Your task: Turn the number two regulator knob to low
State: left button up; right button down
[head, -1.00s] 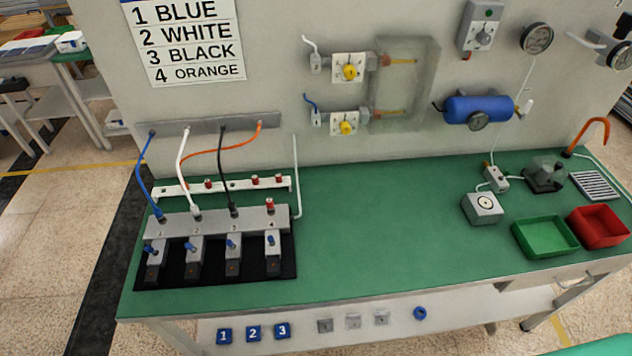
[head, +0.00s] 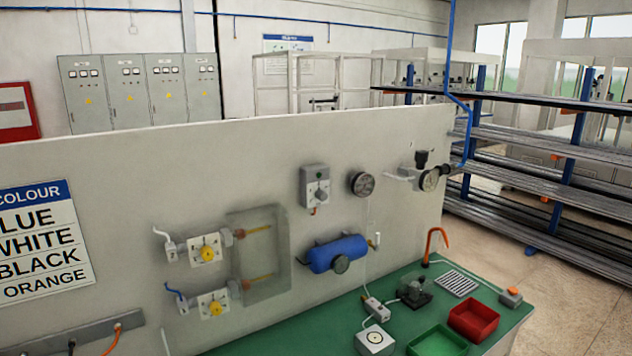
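No knob in view has a readable number two, so I cannot tell which is the number two regulator knob. An upper yellow knob (head: 208,254) sits on a white plate on the panel, beside a white hose. A lower yellow knob (head: 215,308) sits on a similar plate, beside a blue hose. A grey box with a knob (head: 320,195) is mounted higher on the panel. A small regulator-like fitting with a round gauge (head: 428,180) is at the panel's right end. Neither of my grippers is in view.
A blue tank (head: 338,254) hangs on the panel (head: 120,200) above the green bench (head: 335,310). On the bench are a dial box (head: 374,341), a green tray (head: 438,343) and a red tray (head: 473,319). Metal shelving (head: 545,165) stands at right, with open floor before it.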

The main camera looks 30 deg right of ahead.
aim_at(421, 156)
jog(key=z, duration=1.6)
jog(key=i+l, duration=0.5)
jog(key=l, duration=0.25)
jog(key=i+l, duration=0.25)
jog(key=l, duration=0.1)
